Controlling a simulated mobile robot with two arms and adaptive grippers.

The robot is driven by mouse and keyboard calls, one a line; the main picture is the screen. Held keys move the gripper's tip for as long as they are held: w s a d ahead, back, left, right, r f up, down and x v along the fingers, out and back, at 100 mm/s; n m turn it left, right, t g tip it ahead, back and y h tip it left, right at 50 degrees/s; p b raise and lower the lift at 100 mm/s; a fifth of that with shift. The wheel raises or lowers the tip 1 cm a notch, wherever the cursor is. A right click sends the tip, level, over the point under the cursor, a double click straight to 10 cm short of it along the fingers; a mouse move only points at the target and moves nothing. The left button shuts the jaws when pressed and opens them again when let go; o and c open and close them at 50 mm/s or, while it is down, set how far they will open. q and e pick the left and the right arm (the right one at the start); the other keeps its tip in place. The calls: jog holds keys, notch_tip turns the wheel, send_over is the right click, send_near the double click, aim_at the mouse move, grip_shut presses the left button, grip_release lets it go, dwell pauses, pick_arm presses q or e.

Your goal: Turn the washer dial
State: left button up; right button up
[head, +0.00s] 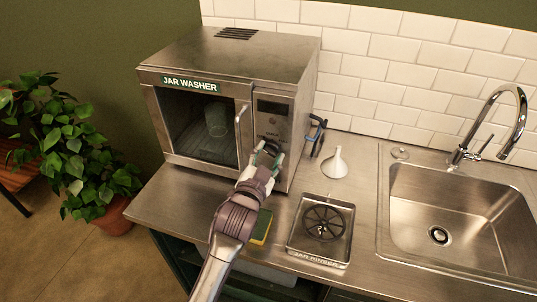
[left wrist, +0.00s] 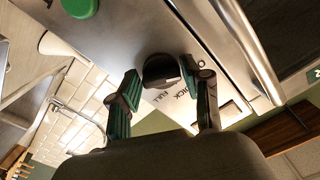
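The jar washer (head: 215,62) is a steel box on the counter with its glass door shut; a clear jar (head: 216,121) stands inside. Its dark round dial (left wrist: 160,71) shows in the left wrist view, with the words "QUICK" and "FULL" printed beside it. My left gripper (head: 269,150) is at the lower control panel and covers most of the dial in the head view. In the left wrist view its two teal-padded fingers (left wrist: 160,78) are open, one on each side of the dial. I cannot tell whether they touch it. My right gripper is not in view.
The door handle (head: 238,124) stands out just left of my gripper. A green button (left wrist: 79,7) is on the panel. A white funnel (head: 335,164), jar rinser (head: 322,226), yellow-green sponge (head: 262,228) and sink (head: 450,215) are right or front of the washer.

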pick_arm(q)
jog(key=shift+o, duration=1)
jog(key=shift+s, duration=0.15)
jog(key=v, duration=1.1)
jog(key=shift+s, duration=0.35)
jog(key=shift+a+r, duration=0.1)
jog(key=shift+a, duration=0.05)
